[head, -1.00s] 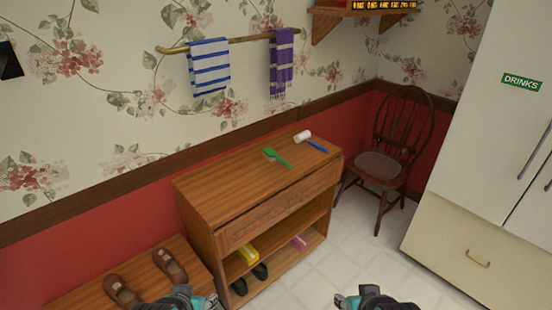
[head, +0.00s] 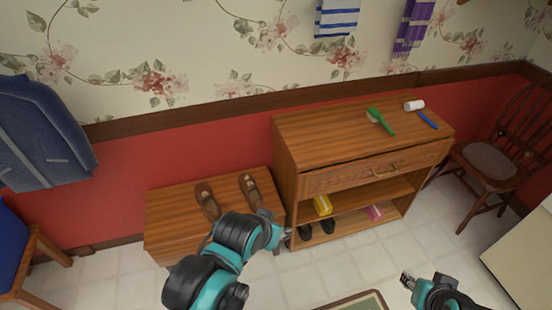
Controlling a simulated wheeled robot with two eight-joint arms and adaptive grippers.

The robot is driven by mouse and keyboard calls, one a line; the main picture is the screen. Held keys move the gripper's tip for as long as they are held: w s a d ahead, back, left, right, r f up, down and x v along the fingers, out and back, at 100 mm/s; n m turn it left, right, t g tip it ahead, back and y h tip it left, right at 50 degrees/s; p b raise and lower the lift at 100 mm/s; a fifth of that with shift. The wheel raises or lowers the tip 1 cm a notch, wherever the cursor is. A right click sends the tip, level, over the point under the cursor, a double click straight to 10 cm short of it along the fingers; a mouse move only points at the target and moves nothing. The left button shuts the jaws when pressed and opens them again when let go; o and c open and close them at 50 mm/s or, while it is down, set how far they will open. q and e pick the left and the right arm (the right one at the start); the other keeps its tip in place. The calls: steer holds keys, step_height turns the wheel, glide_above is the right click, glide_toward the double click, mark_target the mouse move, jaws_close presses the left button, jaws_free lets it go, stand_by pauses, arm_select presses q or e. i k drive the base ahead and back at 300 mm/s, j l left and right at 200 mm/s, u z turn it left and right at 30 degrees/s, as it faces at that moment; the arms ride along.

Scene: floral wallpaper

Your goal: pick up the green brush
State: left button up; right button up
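The green brush (head: 381,121) lies on top of the wooden cabinet (head: 330,127), left of a blue-handled tool with a white head (head: 420,112). My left gripper (head: 284,236) is in front of the cabinet's lower left corner, below and to the left of the brush. It is small in view, and its fingers cannot be made out clearly. My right gripper (head: 406,281) is low at the right, over the floor and well below the brush. Its finger opening cannot be judged. Neither gripper touches the brush.
A low bench (head: 165,216) with brown shoes (head: 207,201) stands left of the cabinet. The cabinet has a drawer (head: 375,171) and open shelves. A wooden chair (head: 488,160) stands at the right. A rug (head: 355,303) lies on the floor in front.

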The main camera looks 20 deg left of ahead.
mark_target(374, 115)
steer(key=i+l+z, duration=0.2)
steer(key=i+z, duration=0.15)
steer(key=i, duration=0.65)
steer(key=i+z, duration=0.35)
steer(key=i, duration=0.7)
